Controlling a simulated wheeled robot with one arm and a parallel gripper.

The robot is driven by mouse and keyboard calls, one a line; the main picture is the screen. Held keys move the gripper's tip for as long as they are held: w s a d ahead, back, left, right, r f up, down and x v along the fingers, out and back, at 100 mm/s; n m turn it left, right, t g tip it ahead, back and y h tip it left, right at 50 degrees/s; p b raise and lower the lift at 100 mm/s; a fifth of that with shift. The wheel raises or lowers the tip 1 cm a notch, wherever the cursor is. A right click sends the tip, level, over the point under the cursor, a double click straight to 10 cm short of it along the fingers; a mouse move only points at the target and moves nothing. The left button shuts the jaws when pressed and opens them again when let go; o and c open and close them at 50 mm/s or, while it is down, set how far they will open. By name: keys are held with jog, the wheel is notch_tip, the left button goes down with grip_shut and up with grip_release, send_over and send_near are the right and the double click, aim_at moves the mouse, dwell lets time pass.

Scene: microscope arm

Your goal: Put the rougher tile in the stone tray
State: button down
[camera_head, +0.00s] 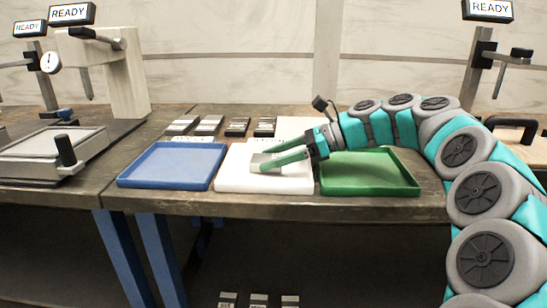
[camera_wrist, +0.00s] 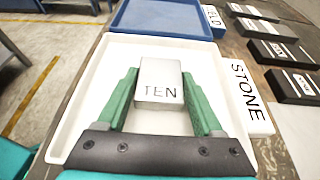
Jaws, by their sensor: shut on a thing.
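The stone tray is the white tray (camera_head: 235,182) in the middle of the table, and it also shows in the wrist view (camera_wrist: 75,110). The STONE sign (camera_wrist: 248,95) lies along its side. My gripper (camera_wrist: 160,75) has its two green fingers shut on a grey tile (camera_wrist: 160,78) marked TEN. In the head view my gripper (camera_head: 257,155) is over the white tray with the tile between its fingers. I cannot tell whether the tile touches the tray floor. The tile's face looks smooth and plain at this size.
A blue tray (camera_head: 172,165) stands left of the white one and a green tray (camera_head: 370,173) right of it. A stand with a gauge (camera_head: 115,75) is at the left, another stand (camera_head: 478,70) at the right.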

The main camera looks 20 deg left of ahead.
jog(key=shift+c, duration=0.2)
grip_release()
jog(key=shift+f, duration=0.1)
jog(key=v, duration=1.2)
jog(key=shift+d, duration=0.1)
